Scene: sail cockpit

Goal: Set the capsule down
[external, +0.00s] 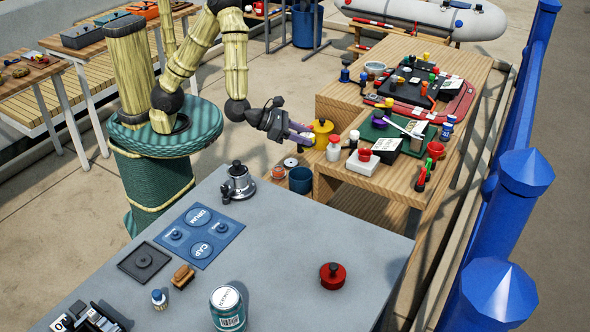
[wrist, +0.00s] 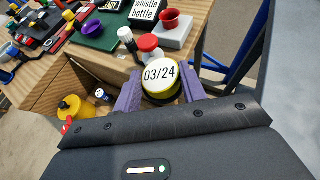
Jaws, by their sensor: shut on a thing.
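My gripper (wrist: 161,88) has two purple fingers, shut on a round capsule (wrist: 160,76) with a white top marked "03/24" and a yellow rim. In the external view my gripper (external: 302,136) is held out to the right of my base, near the left edge of the wooden bench. The capsule is mostly hidden there by the fingers. In the wrist view the capsule is in front of the bench edge; I cannot tell its height above what lies below.
A yellow pot (external: 321,131) stands close by my gripper. The grey table (external: 280,235) in front bears a blue mat (external: 208,225) and a red pot (external: 333,276), with clear room between.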

